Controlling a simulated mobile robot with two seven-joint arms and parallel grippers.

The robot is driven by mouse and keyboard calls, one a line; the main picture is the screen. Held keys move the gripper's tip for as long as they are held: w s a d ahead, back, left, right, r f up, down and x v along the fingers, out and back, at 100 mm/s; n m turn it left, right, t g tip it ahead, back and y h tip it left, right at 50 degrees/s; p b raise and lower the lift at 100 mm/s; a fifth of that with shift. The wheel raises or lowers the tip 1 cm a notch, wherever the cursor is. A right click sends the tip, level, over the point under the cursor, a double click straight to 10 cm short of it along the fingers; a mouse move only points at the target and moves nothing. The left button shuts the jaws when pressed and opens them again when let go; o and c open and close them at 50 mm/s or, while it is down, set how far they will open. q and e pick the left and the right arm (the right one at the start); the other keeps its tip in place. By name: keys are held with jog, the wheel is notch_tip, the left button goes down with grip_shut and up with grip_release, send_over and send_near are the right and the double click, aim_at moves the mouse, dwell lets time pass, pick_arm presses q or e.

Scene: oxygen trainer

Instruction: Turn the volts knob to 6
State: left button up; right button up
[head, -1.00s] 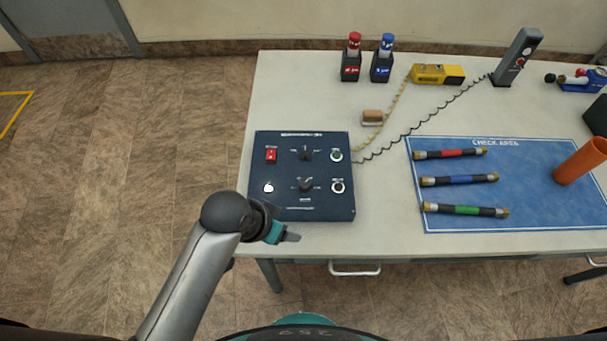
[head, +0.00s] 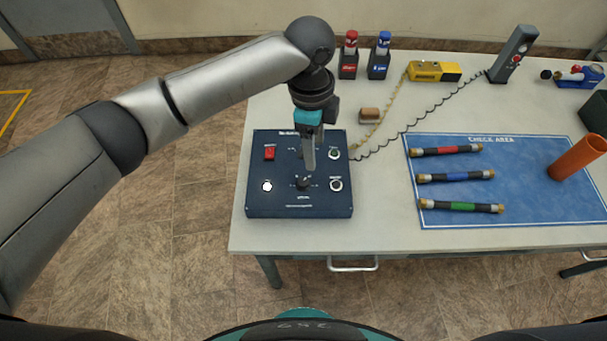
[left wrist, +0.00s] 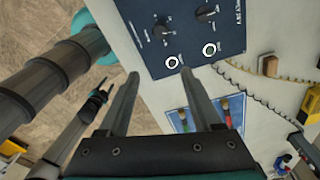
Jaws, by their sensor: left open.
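The dark blue control panel (head: 268,208) lies on the table. Its lower knob (head: 304,184) is just below my left fingertips in the head view. The upper knob is mostly hidden there behind my left gripper. Both show in the left wrist view, the lower knob (left wrist: 163,30) at left and the upper knob (left wrist: 207,12) at right. The labels are too small to read, so I cannot tell which is volts. My left gripper (head: 309,165) points down over the panel, open with nothing between its fingers. My right gripper (left wrist: 98,95) appears small and dark in the left wrist view.
A red switch (head: 269,153), a white button (head: 267,186) and two ringed sockets (head: 335,185) are on the panel. Coiled cords run to a yellow meter (head: 430,71) and a grey device (head: 512,55). A blue mat (head: 520,200) with coloured tubes lies to the right.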

aim_at(303, 181)
pick_arm(q)
jog(key=shift+m+y, duration=0.3)
jog(key=shift+y, duration=0.1)
jog(key=f, duration=0.4)
jog(key=a+f+b, duration=0.1)
jog(key=f, duration=0.4)
jog(key=a+f, duration=0.1)
jog(key=f, duration=0.3)
jog(key=shift+w+f+b, duration=0.25)
jog(key=shift+w+b, duration=0.1)
jog(key=shift+b, duration=0.05)
grip_shut()
